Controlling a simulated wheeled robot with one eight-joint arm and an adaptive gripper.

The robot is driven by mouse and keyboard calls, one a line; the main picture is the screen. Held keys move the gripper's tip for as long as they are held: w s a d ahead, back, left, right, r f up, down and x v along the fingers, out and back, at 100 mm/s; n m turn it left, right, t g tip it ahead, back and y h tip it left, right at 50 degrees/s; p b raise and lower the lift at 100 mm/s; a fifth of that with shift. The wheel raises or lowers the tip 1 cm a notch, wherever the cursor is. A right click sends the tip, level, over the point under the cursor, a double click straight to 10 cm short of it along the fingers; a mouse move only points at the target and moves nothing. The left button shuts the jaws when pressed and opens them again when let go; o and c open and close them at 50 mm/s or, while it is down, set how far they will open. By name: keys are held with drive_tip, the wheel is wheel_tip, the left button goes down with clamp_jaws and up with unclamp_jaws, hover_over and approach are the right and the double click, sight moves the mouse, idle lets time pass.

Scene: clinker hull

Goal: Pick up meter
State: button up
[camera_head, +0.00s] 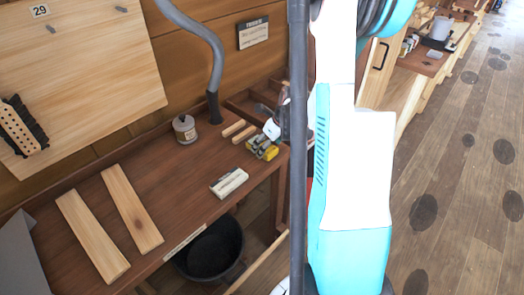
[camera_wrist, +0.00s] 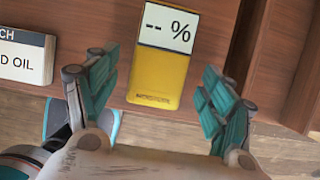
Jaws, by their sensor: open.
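The meter (camera_wrist: 160,72) is a yellow handheld block with a pale display reading "-- %". In the wrist view it lies on the brown bench, at the top centre, between and beyond my fingertips. My gripper (camera_wrist: 158,90) is open and empty, with one teal-padded finger on each side of the meter; neither visibly touches it. In the head view the meter (camera_head: 264,149) is a small yellow patch near the bench's right end, partly hidden by my gripper (camera_head: 272,130).
A white-labelled block ending in "D OIL" (camera_wrist: 22,55) lies left of the meter; a pale block (camera_head: 229,183) lies near the bench's front edge. Two planks (camera_head: 132,209), a tin (camera_head: 185,129) and a grey curved lamp neck (camera_head: 214,75) are farther left. A black bucket (camera_head: 210,249) stands below.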

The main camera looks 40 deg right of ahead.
drive_tip(key=shift+x, duration=0.8)
drive_tip(key=shift+r, duration=0.1)
drive_tip(key=shift+c, duration=0.2)
drive_tip(key=c, duration=1.2)
drive_tip(key=shift+r, duration=0.1)
